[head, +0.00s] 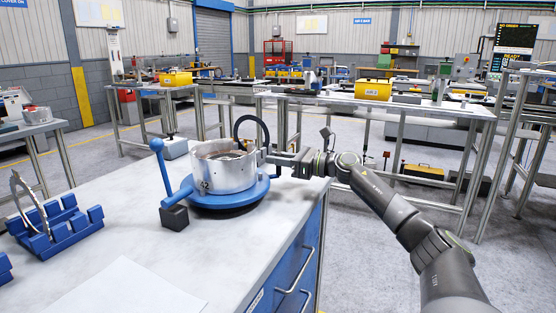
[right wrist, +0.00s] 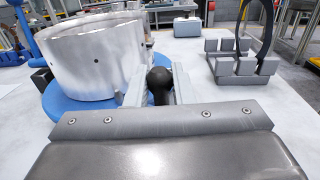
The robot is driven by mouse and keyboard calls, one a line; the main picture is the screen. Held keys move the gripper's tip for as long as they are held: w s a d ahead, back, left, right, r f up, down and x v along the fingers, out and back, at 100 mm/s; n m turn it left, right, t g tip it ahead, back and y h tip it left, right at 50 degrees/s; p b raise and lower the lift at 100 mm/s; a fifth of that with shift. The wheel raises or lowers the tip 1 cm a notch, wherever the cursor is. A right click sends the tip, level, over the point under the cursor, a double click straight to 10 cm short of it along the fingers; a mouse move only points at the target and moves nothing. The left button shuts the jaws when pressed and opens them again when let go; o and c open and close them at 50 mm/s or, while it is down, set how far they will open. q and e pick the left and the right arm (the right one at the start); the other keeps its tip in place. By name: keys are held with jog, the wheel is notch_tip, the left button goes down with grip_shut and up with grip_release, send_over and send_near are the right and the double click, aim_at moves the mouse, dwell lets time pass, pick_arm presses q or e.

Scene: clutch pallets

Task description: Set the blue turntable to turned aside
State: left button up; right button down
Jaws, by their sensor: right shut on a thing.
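The blue turntable (head: 228,196) is a round blue base on the white worktop, and its blue disc also shows in the right wrist view (right wrist: 62,104). My right gripper (head: 272,158) reaches in from the right beside the drum. Its fingers are shut on a black round-topped knob (right wrist: 160,86). How the knob joins the turntable is hidden. My left gripper is out of view.
A black curved piece stands in a grey rack (right wrist: 240,64) behind the gripper. A white sheet (head: 125,290) lies at the front. The worktop's right edge is close to my right arm.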

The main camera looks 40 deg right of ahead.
jog(key=shift+d, duration=0.1)
jog(key=c, duration=1.3)
grip_release()
jog(key=shift+w, duration=0.1)
